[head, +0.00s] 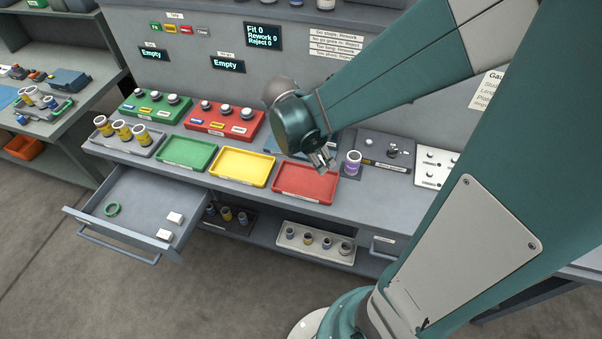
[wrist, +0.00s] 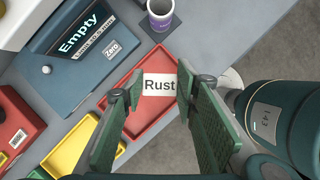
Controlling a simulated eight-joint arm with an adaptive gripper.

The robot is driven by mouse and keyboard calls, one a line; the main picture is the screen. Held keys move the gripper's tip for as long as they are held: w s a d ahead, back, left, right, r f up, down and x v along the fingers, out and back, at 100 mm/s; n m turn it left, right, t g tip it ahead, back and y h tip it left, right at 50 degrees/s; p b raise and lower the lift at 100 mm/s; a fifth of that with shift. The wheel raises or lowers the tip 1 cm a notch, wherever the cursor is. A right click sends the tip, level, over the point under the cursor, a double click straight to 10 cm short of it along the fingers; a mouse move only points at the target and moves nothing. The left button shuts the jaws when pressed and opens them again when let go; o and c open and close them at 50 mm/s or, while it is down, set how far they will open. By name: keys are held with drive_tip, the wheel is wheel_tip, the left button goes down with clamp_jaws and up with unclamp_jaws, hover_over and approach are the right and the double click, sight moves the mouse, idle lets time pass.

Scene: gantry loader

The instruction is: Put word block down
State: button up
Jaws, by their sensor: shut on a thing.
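A white word block (wrist: 159,84) reading "Rust" is between the fingertips of my gripper (wrist: 160,80) in the wrist view, and the gripper is shut on it. The red tray (wrist: 150,128) lies below the block; how high the block is above it is hard to tell.
The yellow tray (head: 243,168) and green tray (head: 187,153) stand left of the red one. A purple-banded cup (head: 353,163) stands close on the right. The drawer (head: 120,236) sticks out in front, with a green ring (head: 112,210) inside. A dark display box (wrist: 84,52) is behind.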

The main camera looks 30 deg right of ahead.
drive_tip(key=shift+s+d, duration=0.15)
idle(0.3)
drive_tip(key=shift+f+b, duration=0.55)
drive_tip(key=shift+f, duration=2.35)
drive_tip(key=shift+f+b, duration=0.4)
drive_tip(key=shift+f, duration=1.65)
drive_tip(key=shift+f, duration=0.2)
drive_tip(key=o, duration=0.9)
